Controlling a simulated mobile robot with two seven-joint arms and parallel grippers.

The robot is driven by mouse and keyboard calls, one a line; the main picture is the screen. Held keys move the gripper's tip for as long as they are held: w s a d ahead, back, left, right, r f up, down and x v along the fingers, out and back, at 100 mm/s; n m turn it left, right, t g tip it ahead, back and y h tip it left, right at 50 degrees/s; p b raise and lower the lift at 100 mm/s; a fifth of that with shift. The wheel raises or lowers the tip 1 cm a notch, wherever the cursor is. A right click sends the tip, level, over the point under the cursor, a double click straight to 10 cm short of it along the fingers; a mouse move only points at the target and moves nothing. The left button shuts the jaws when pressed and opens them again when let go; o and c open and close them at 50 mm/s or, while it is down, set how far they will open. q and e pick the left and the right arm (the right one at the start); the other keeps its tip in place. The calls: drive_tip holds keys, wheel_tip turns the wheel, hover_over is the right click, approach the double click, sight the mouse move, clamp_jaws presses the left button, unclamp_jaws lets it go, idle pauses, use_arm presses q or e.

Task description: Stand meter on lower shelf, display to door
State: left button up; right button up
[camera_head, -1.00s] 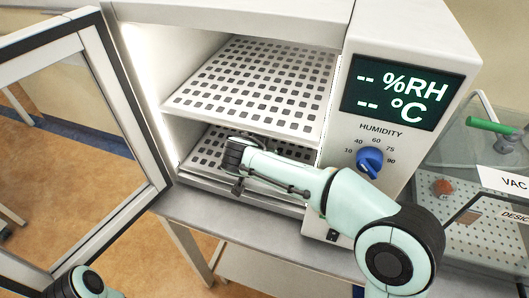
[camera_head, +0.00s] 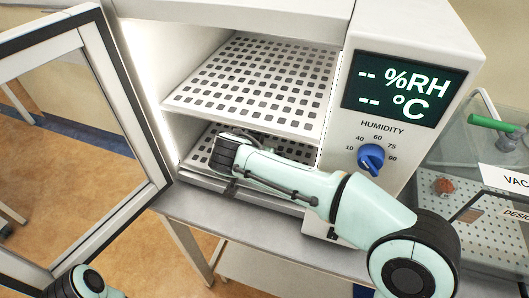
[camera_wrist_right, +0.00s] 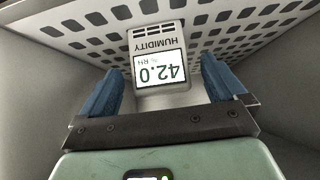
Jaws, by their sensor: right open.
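The humidity meter (camera_wrist_right: 161,62) shows in the right wrist view, which looks upside down. It stands upright on the perforated lower shelf (camera_wrist_right: 240,32), its lit 42.0 % RH display facing my wrist camera. My right gripper (camera_wrist_right: 160,75) is open, with one blue finger on each side of the meter. In the head view my right gripper (camera_head: 228,153) reaches in over the front of the lower shelf (camera_head: 270,142) and hides the meter. Only a piece of my left arm shows at the bottom left; its gripper is out of view.
The chamber door (camera_head: 150,125) stands open at the left. An empty upper shelf (camera_head: 255,75) lies above my right gripper. The control panel with its blue knob (camera_head: 371,157) is to the right, and a clear desiccator box (camera_head: 470,215) stands beyond it.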

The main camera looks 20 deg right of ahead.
drive_tip(key=v, duration=0.7)
drive_tip(key=shift+s, duration=0.15)
